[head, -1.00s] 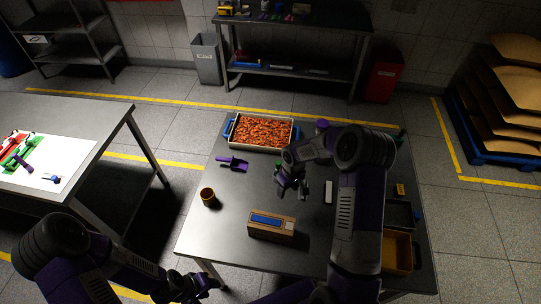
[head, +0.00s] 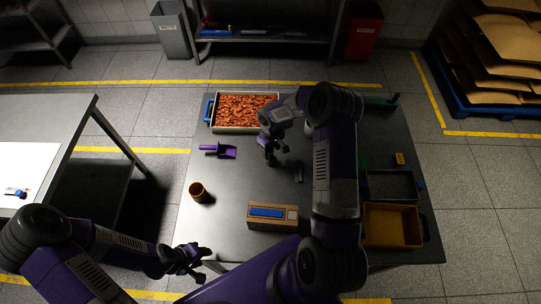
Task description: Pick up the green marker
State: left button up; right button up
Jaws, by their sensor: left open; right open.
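A small dark green upright thing (head: 271,159), which looks like the green marker, shows at the fingertips of my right gripper (head: 271,149), over the middle of the steel table. The fingers partly hide it, and I cannot tell whether they touch it. My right gripper is open and points down. My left gripper (head: 188,262) is open and empty, low at the table's front left edge, well apart from the marker.
A tray of orange-red pieces (head: 212,127) stands behind, with a purple scoop (head: 226,152) beside it.

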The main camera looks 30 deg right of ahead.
pick_arm(q)
jog(key=shift+f, duration=0.1)
pick_arm(e)
jog(key=shift+w+f, duration=0.1)
jog(key=shift+f, duration=0.1)
jog(key=shift+c, duration=0.2)
grip_shut()
notch_tip(320, 180, up, 9)
jog(key=p, duration=0.4)
jog(key=shift+p, duration=0.4)
jog(key=shift+r, duration=0.55)
pick_arm(q)
notch_tip(320, 180, up, 5)
jog(key=shift+f, duration=0.1)
